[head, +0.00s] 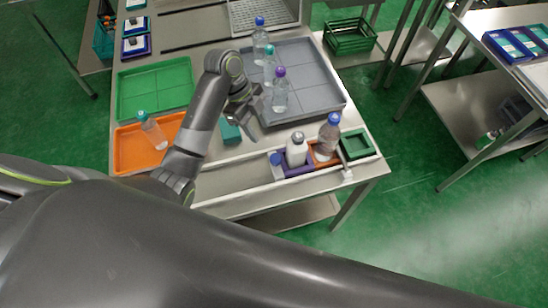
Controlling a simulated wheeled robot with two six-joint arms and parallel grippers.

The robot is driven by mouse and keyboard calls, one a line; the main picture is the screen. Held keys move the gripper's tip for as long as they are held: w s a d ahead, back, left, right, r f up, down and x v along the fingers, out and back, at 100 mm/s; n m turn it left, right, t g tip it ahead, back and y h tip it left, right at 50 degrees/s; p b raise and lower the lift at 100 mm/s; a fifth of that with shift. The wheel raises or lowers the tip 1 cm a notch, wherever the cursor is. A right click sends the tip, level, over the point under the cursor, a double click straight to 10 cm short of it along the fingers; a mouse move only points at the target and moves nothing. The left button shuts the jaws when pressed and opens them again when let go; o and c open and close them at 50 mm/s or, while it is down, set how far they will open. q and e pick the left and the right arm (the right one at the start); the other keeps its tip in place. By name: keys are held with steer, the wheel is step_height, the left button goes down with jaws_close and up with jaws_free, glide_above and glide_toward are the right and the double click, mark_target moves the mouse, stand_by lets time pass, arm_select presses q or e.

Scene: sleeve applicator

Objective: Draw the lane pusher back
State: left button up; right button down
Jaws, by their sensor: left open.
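A lane (235,181) with pale rails runs along the front edge of the table. A thin grey piece (344,161) with a pale end toward the front edge stands at its right part, between an orange holder and a green holder; it looks like the lane pusher, but I cannot be sure. My left gripper (247,108) is open and empty over the table, behind the lane and well to the left of that piece. A teal block (230,131) sits just in front of the gripper. My right gripper is not in view.
A purple holder (296,172) has a white bottle (296,151); the orange holder has a clear bottle (328,139). The green holder (357,144) is empty. Several bottles stand on the grey tray (318,92). Green (154,87) and orange (130,148) trays lie left. The lane's left part is clear.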

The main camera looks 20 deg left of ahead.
arm_select(q)
steer(key=b, duration=0.3)
glide_toward(275, 158)
steer(key=p+x, duration=0.2)
steer(key=x, duration=0.5)
steer(key=shift+d+f, duration=0.2)
steer(key=shift+f, duration=0.05)
steer(key=shift+d+f, duration=0.15)
steer(key=shift+f, duration=0.3)
jaws_close()
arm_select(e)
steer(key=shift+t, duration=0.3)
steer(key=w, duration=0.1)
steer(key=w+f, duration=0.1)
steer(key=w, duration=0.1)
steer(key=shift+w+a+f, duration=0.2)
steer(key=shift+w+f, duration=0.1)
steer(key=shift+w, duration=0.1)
